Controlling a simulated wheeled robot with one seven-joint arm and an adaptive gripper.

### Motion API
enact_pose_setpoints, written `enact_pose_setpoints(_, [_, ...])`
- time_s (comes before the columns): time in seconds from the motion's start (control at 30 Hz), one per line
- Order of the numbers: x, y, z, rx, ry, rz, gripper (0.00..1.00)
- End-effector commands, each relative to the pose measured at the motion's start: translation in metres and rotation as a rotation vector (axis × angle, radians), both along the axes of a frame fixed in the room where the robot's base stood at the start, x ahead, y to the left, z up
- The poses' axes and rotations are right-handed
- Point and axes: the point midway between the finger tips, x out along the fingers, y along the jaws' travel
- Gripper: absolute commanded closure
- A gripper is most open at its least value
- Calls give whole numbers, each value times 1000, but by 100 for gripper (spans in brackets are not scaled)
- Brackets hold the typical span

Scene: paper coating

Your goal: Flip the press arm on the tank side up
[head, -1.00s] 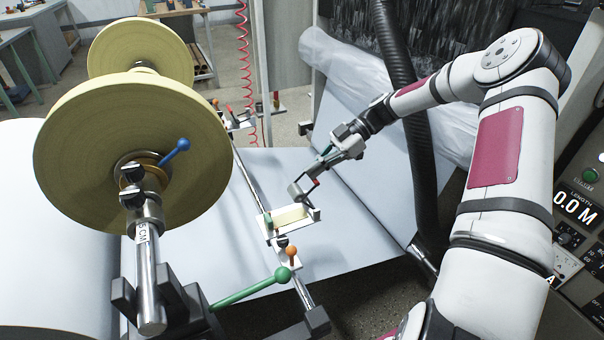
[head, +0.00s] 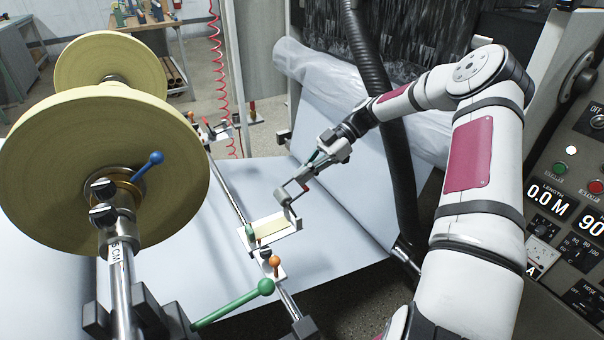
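A small white press arm (head: 289,231) with a cream strip along it sits low on the metal rail, over the pale paper. A short green lever (head: 250,232) and a short orange-knobbed lever (head: 275,262) stand at its rail end. My gripper (head: 288,194) reaches down from the upper right to the arm's outer end, close above it. Its grey fingers overlap that end in the picture. I cannot tell whether they touch or grip it, and the finger gap is too small to judge. A similar lever unit (head: 215,131) shows at the rail's far end.
A large yellow roll (head: 105,170) on a shaft with a blue lever (head: 150,162) stands left. A long green-knobbed lever (head: 235,303) crosses in front. A black hose (head: 390,130) hangs behind my arm. A control panel (head: 565,225) is at the right.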

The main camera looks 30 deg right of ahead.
Motion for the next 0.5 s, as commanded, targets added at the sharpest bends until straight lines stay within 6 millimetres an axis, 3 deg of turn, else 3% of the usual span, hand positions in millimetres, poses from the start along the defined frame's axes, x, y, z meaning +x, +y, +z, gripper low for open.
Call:
enact_pose_setpoints(0.03, [-2,-15,-10,-31,3,-21,100])
enact_pose_setpoints(0.27, [-2,-15,-4,-31,2,-20,100])
enact_pose_setpoints(0.5, [-1,-9,36,-23,-2,-14,100])
